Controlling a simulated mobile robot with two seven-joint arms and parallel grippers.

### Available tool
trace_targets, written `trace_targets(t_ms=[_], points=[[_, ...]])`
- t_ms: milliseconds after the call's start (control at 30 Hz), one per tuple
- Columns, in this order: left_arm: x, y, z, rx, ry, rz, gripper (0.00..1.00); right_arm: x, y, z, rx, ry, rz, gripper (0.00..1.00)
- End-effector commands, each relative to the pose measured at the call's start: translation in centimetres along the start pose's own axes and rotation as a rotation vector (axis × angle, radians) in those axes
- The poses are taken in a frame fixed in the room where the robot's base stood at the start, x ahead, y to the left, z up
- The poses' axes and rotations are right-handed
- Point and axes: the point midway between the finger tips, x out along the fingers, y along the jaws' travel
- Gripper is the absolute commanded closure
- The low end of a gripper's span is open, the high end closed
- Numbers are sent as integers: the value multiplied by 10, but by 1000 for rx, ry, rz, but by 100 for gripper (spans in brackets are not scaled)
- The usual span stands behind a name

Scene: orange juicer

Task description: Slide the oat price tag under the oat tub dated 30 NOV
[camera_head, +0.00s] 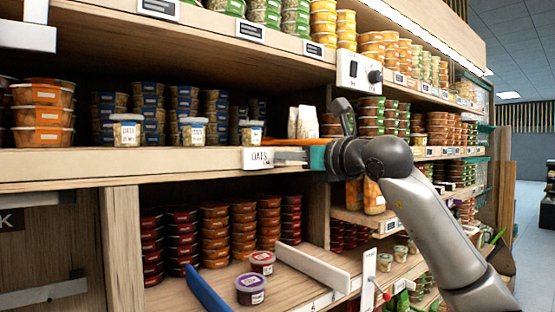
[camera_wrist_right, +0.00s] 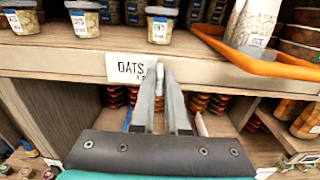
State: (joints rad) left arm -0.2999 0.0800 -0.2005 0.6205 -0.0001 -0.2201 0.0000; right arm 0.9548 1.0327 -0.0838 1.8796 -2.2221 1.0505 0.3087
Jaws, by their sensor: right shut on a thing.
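The oat price tag (camera_head: 257,159), white and marked OATS, stands at the front edge of the middle shelf; it also shows in the right wrist view (camera_wrist_right: 125,67). My right gripper (camera_wrist_right: 160,72) is shut on the tag's right end. Three small oat tubs with white labels stand on the shelf: a left one (camera_head: 127,131), a middle one (camera_head: 193,132) and a right one (camera_head: 251,133). The right tub (camera_wrist_right: 161,25) stands behind and slightly right of the tag, apart from it. The label dates are too blurred to read surely. My left gripper is out of view.
Stacked tubs (camera_head: 168,115) stand behind the oat tubs. The shelf front (camera_head: 70,162) is clear to the left. A control box (camera_head: 358,72) hangs above right.

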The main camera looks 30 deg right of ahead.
Motion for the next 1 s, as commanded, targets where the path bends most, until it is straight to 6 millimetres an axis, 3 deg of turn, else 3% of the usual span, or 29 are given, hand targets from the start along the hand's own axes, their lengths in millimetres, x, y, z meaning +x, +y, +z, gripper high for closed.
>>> trace_targets(t_ms=[33,200,567,600,800,1000], points=[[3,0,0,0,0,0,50,0,-12,-1,1,0,-7,100],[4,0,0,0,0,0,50,0,-33,0,0,-2,-4,100],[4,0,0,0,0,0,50,0,-36,0,-1,-3,-1,100],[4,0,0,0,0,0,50,0,-36,0,0,-3,-1,83],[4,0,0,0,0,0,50,0,-35,0,-1,-3,-1,61],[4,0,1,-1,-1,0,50,0,-35,0,0,-3,-1,57]])
